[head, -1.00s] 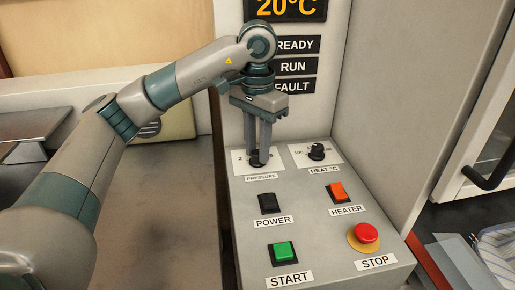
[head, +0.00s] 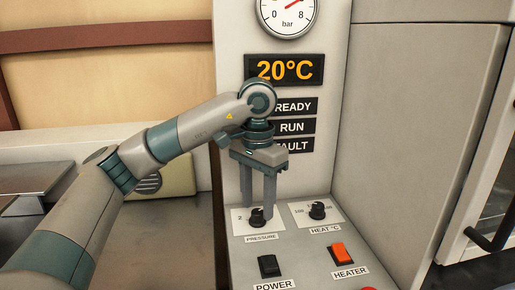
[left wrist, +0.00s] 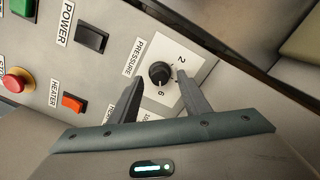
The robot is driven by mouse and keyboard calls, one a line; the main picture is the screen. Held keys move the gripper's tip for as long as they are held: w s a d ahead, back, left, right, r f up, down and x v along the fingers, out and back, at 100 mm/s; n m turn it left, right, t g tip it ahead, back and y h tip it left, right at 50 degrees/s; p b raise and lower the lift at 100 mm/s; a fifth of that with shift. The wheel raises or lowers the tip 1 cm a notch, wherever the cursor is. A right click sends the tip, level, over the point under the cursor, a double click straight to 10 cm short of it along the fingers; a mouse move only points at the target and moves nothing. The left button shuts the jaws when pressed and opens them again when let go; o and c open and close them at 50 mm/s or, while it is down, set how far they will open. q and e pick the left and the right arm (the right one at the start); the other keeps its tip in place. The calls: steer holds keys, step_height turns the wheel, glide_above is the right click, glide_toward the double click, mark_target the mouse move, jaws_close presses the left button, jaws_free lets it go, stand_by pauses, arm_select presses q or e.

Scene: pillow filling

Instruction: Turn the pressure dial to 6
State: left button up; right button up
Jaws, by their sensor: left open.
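The pressure dial (head: 257,218) is a black knob on a white plate marked PRESSURE on the sloped control panel. In the left wrist view the dial (left wrist: 159,74) sits between scale figures 2 and 6; I cannot clearly read where its pointer stands. My left gripper (head: 258,205) points down at the dial, open. In the left wrist view its two fingers (left wrist: 158,84) stand apart on either side of the knob, with gaps showing. The round bar gauge (head: 287,14) above shows its needle toward the upper right. My right gripper is not in view.
The heat dial (head: 317,210) is close to the right of the pressure dial. The black power switch (head: 269,266) and orange heater switch (head: 341,254) are in front. The upright panel wall with the 20°C display (head: 284,70) rises behind my gripper.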

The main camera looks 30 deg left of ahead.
mark_target(257, 211)
arm_select(q)
step_height(257, 211, up, 16)
steer(key=p, duration=0.3)
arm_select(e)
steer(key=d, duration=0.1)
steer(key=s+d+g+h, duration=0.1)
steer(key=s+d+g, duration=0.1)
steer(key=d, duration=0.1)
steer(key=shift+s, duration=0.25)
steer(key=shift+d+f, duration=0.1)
